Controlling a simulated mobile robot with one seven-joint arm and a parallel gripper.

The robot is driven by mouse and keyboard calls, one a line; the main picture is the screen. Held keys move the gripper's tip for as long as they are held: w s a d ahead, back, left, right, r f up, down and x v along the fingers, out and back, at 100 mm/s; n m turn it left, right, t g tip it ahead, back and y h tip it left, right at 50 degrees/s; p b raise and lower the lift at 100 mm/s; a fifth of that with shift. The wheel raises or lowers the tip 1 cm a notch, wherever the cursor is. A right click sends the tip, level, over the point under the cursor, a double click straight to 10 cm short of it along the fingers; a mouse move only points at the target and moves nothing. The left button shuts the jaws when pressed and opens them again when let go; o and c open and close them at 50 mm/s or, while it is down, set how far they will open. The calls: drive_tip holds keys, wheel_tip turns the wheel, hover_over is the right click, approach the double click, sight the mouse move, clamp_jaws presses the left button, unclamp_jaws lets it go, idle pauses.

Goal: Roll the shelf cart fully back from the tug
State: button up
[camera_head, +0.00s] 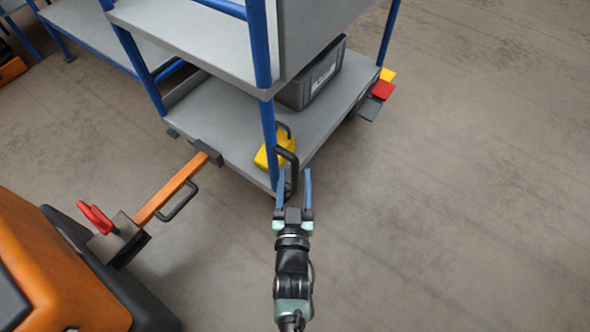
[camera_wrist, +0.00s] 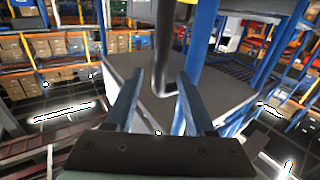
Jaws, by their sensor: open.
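The shelf cart (camera_head: 225,138) has grey decks and blue posts and stands at the upper middle of the head view. A black handle (camera_head: 291,161) is on its near corner, beside a blue post. My gripper (camera_head: 294,176) is open at this corner, and its blue fingers point at the handle. In the wrist view the black handle (camera_wrist: 164,50) stands ahead, between the fingers (camera_wrist: 158,88) in the picture; whether they touch it I cannot tell. The orange tug (camera_head: 50,270) is at the lower left. Its orange bar (camera_head: 167,193) reaches the cart's lower deck. A red lever (camera_head: 96,217) sits at the tug's end of the bar.
A grey bin (camera_head: 313,80) and a yellow object (camera_head: 267,157) are on the lower deck. Red, yellow and dark pedals (camera_head: 382,90) stick out at the cart's right end. Another grey cart (camera_head: 85,28) stands behind at the upper left. The floor on the right is clear.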

sight(295, 171)
drive_tip(key=shift+w+d+b, duration=0.1)
drive_tip(key=shift+w+b, duration=0.35)
drive_tip(key=shift+w, duration=1.2)
clamp_jaws()
